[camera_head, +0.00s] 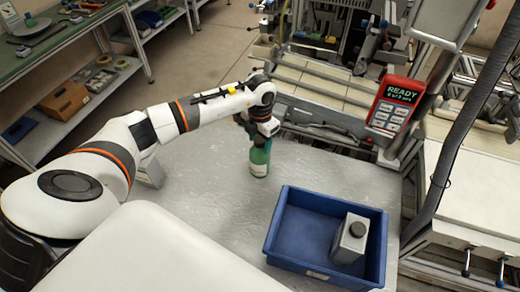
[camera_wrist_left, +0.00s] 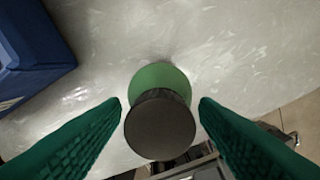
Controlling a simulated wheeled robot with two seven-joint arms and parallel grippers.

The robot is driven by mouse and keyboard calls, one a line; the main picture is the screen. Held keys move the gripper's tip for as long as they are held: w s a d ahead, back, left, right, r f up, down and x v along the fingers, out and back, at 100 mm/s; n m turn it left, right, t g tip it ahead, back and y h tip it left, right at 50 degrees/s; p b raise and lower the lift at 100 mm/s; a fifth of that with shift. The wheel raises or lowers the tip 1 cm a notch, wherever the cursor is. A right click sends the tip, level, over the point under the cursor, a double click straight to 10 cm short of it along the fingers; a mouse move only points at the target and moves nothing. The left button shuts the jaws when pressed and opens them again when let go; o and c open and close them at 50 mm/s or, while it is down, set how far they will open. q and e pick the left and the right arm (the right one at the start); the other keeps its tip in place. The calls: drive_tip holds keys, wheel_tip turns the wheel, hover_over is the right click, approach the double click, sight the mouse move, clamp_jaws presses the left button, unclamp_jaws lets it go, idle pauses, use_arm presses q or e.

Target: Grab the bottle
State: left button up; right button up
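A green bottle (camera_head: 260,160) with a pale label at its base stands upright on the grey table (camera_head: 215,215), left of the blue bin. My left gripper (camera_head: 258,138) is above it, around its upper part, and hides its top in the head view. In the left wrist view the bottle's dark round cap (camera_wrist_left: 160,124) and green shoulder (camera_wrist_left: 160,78) sit between the two green fingers of my left gripper (camera_wrist_left: 160,112). The fingers are open, with a gap on each side of the cap. My right gripper is not in view.
A blue bin (camera_head: 292,232) holds a grey square container (camera_head: 350,240) with a dark cap. It also shows in the left wrist view (camera_wrist_left: 30,45). A red panel reading READY (camera_head: 396,105) stands at the table's back right. The table left of the bottle is mostly clear.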

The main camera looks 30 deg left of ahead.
use_arm(q)
clamp_jaws()
drive_tip(key=shift+r, duration=0.1)
